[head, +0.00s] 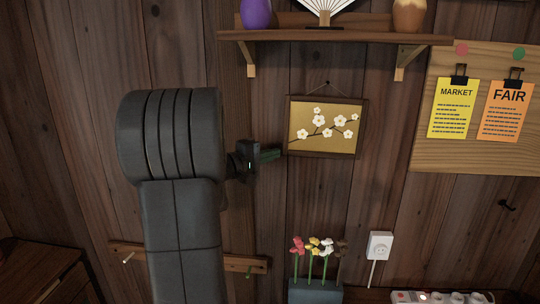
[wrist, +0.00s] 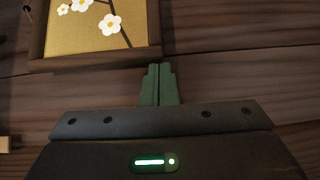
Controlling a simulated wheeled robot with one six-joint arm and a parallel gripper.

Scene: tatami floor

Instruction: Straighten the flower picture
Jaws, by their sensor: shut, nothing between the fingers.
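The flower picture (head: 325,127), white blossoms on a gold ground in a dark frame, hangs by a cord from a nail on the plank wall. It looks close to level; I cannot rule out a slight tilt. My gripper (head: 278,152) reaches in from the left, its fingertips beside the frame's lower left corner. In the wrist view, turned sideways, my shut green fingers (wrist: 158,70) hold nothing and point at the wall close to the frame edge (wrist: 95,58). I cannot tell whether they touch it.
A shelf (head: 330,36) with a fan and vases is above the picture. A pin board (head: 480,155) with notices is on the right. Below are a flower box (head: 315,291), a wall socket (head: 379,246) and a peg rail (head: 235,262). The wall immediately around the picture is bare.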

